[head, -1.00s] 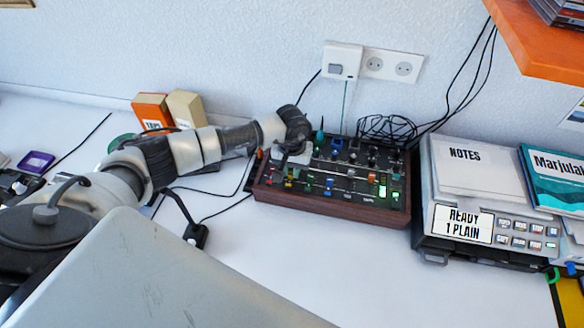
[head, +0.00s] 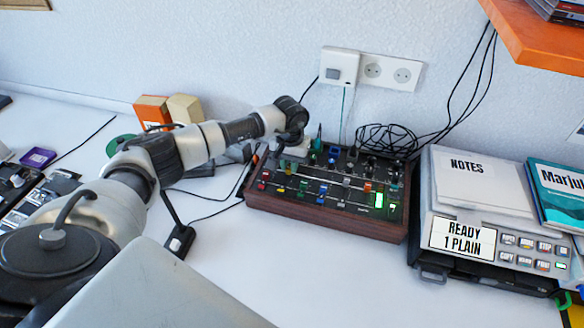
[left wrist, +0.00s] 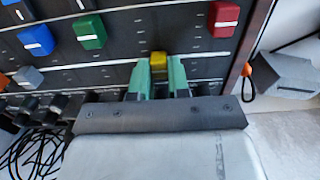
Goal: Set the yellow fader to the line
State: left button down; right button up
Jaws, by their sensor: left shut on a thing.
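The yellow fader cap (left wrist: 158,62) sits between the two green fingertips of my left gripper (left wrist: 158,74) in the left wrist view. The fingers are shut on it. In the head view my left gripper (head: 293,152) reaches down at the back left of the mixer (head: 325,215), and the yellow cap is hard to make out there. My right gripper is not in view.
In the wrist view, a red cap (left wrist: 223,18) is right of the yellow one; a green cap (left wrist: 90,31) and a blue cap (left wrist: 37,40) are left. Black cables (head: 388,140) lie behind the mixer. A grey device (head: 470,215) stands to its right. White table in front is clear.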

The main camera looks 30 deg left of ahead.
pick_arm(q)
jog(key=c, duration=1.1)
grip_release()
jog(key=shift+r, duration=0.1)
notch_tip(320, 180, up, 11)
jog(key=shift+f+b, duration=0.1)
jog(key=shift+b, duration=0.5)
